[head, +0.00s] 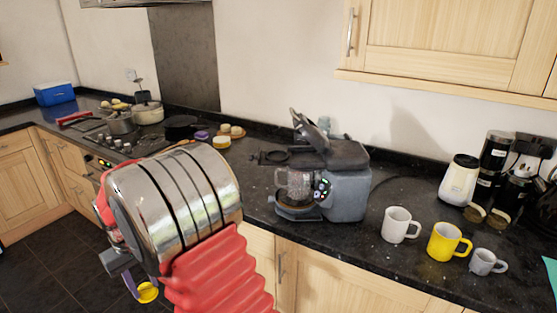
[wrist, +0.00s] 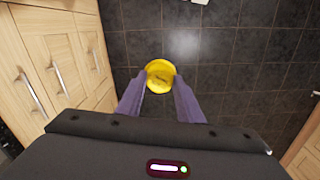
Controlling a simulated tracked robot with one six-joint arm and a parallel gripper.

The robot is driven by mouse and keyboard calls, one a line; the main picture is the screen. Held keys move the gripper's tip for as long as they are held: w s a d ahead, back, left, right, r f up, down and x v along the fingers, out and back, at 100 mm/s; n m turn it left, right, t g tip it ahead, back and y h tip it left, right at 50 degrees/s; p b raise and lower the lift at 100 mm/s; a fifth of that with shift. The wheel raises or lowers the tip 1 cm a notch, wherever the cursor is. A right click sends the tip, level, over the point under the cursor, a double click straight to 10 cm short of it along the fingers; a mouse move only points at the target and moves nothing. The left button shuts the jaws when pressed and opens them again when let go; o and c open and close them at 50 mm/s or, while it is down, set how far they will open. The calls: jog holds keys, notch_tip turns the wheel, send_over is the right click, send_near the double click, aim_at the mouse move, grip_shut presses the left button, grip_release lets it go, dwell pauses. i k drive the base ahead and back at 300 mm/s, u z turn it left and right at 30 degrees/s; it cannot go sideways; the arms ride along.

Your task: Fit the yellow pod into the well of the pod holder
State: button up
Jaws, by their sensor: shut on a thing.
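The yellow pod (wrist: 160,76) is held between the two purple fingertips of my gripper (wrist: 160,84) in the wrist view, over the dark tiled floor. In the head view the pod (head: 148,292) shows at the lower left, below my arm, in front of the counter and clear of it. The grey coffee machine (head: 347,195) stands on the counter with its lid (head: 310,130) raised. A dark ring-like part (head: 273,157), which looks like the pod holder, sticks out at its upper left. I cannot see into its well. A glass jug (head: 297,184) sits beneath it.
On the dark counter, a white mug (head: 400,225), a yellow mug (head: 447,241) and a grey mug (head: 487,262) stand right of the machine. A cream grinder-like appliance (head: 459,180) stands behind them. Cupboard doors (wrist: 45,70) are at the left of the wrist view.

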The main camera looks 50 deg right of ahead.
aim_at(273, 158)
jog(key=z, duration=0.45)
jog(key=i, duration=1)
